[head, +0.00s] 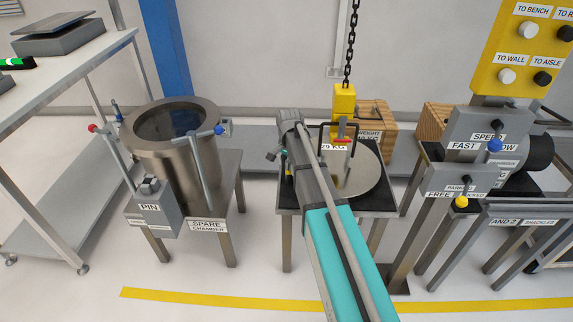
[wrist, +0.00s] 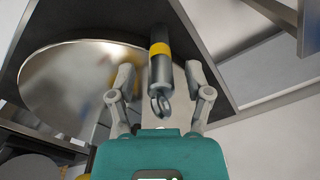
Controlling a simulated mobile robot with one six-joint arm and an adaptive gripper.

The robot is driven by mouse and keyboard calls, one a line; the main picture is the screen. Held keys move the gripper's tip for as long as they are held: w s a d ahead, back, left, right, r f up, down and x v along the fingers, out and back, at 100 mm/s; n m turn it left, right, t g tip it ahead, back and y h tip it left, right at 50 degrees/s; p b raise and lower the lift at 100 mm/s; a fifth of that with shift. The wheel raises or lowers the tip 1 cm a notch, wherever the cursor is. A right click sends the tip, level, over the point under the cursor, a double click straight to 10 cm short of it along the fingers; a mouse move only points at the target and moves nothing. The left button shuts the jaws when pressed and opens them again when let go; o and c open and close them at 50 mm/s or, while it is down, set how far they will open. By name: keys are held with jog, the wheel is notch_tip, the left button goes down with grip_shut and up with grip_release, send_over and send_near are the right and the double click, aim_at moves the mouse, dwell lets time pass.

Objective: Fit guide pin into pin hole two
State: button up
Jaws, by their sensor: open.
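In the wrist view my gripper (wrist: 160,80) is open. A dark grey cylinder with a yellow band and a metal ring at its near end, apparently the guide pin (wrist: 160,68), shows between the two fingers. I cannot tell whether they touch it. The cylinder points away from the camera, beside a round polished metal plate (wrist: 65,85). In the head view my gripper (head: 287,132) is over the left side of the middle stand, and my arm hides much of that area. The round plate (head: 368,175) lies there on a dark square top. I cannot make out pin hole two.
A yellow hoist block (head: 344,100) on a chain hangs over the plate, close to my arm. A control stand (head: 485,140) is right. The floor in front is clear.

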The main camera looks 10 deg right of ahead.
jog(key=shift+r+p, duration=5.25)
jog(key=shift+r, duration=0.3)
jog(key=shift+s, duration=0.1)
jog(key=s+a+n, duration=0.3)
jog(key=s+n, duration=0.7)
jog(key=s, duration=1.3)
jog(key=shift+s, duration=0.35)
jog(key=shift+a, duration=0.1)
